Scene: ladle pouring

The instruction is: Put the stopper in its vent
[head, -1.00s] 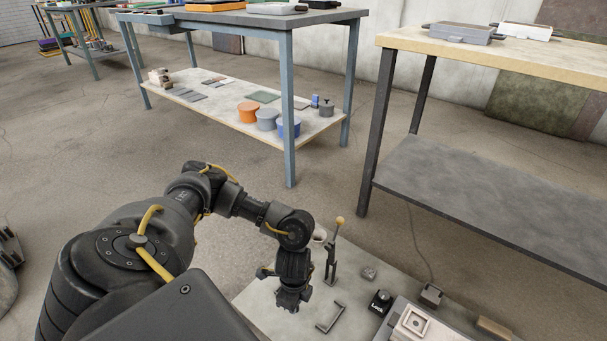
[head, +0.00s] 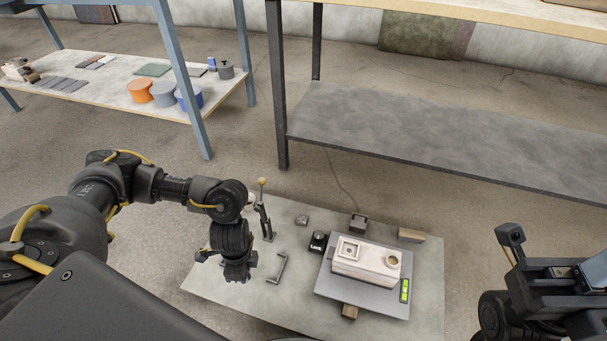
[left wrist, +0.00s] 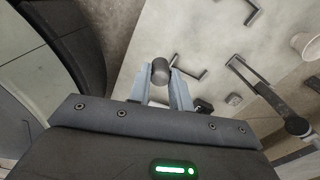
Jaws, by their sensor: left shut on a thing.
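My left gripper (left wrist: 162,82) is shut on a small dark grey cylinder, the stopper (left wrist: 160,69), in the left wrist view. In the head view the left gripper (head: 237,276) points down over the left part of the low pale table; the stopper cannot be made out there. The pale mould block (head: 362,268) is to its right, apart from it. Its top has a square recessed opening (head: 348,249) at the left and a round hole (head: 392,261) at the right. I cannot tell which is the vent. Part of my right arm shows at the right edge; its jaws are unclear.
The block stands on a grey plate (head: 332,291) with a green level (head: 405,290). The table's front right (head: 420,325) is clear.

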